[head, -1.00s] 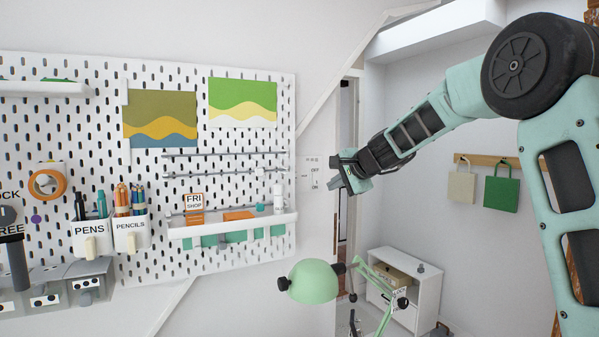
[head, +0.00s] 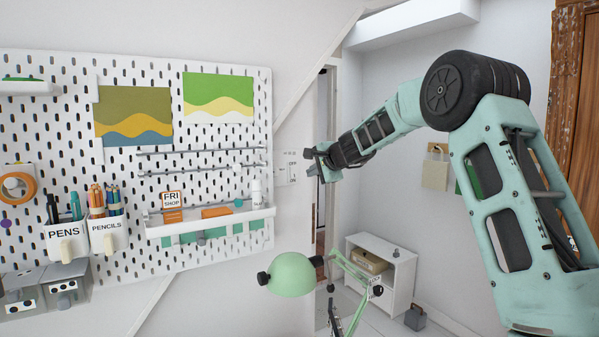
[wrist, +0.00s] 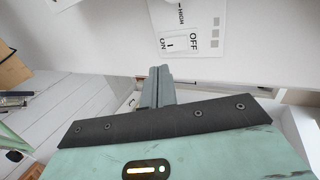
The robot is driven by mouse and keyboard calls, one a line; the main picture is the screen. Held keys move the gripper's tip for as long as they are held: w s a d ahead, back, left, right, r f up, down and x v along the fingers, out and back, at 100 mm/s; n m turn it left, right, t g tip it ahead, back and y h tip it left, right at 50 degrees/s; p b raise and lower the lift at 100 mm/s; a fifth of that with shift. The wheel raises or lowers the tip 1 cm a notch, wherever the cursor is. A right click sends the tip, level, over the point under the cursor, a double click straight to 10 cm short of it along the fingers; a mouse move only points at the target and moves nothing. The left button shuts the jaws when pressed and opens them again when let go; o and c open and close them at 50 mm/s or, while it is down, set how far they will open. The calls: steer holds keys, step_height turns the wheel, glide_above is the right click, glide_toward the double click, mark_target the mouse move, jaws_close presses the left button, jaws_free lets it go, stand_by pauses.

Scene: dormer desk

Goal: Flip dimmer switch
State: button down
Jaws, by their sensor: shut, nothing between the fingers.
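The dimmer switch panel (head: 291,167) is a white plate on the white wall, just right of the pegboard. The wrist view shows the panel (wrist: 190,32) at the top, turned sideways, with HIGH, ON and OFF lettering, a small white rocker (wrist: 173,44) and grey squares. My gripper (head: 312,162) is beside the panel's right side in the head view. In the wrist view my gripper (wrist: 158,75) has its grey fingers together and empty, pointing toward the wall below the lettering. I see no clear contact with the panel. The rocker's exact tilt is too small to tell.
The pegboard (head: 205,90) with a shelf and pen cups fills the left. A green desk lamp (head: 293,274) stands below my gripper. A white cabinet (head: 384,278) stands behind at the right. Free air surrounds the panel.

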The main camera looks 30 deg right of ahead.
mark_target(294, 173)
steer(key=p+x, duration=0.1)
steer(key=x, duration=0.1)
steer(key=p+x, duration=0.2)
steer(key=x, duration=0.1)
steer(key=r+p+x, duration=0.1)
steer(key=x, duration=0.2)
steer(key=shift+w+r+p, duration=0.1)
steer(key=shift+w+p, duration=0.2)
steer(key=shift+p, duration=0.1)
steer(key=f+b, duration=0.1)
steer(key=b, duration=0.1)
steer(key=shift+w+b, duration=0.15)
steer(key=shift+b, duration=0.25)
steer(key=shift+r+t+b, duration=0.1)
steer(key=shift+t+b, duration=0.2)
steer(key=shift+b, duration=0.05)
steer(key=shift+r+p, duration=0.25)
steer(key=shift+p, duration=0.1)
steer(key=shift+r, duration=0.15)
steer(key=shift+r+p, duration=0.7)
steer(key=shift+r, duration=0.05)
steer(key=shift+f, duration=0.1)
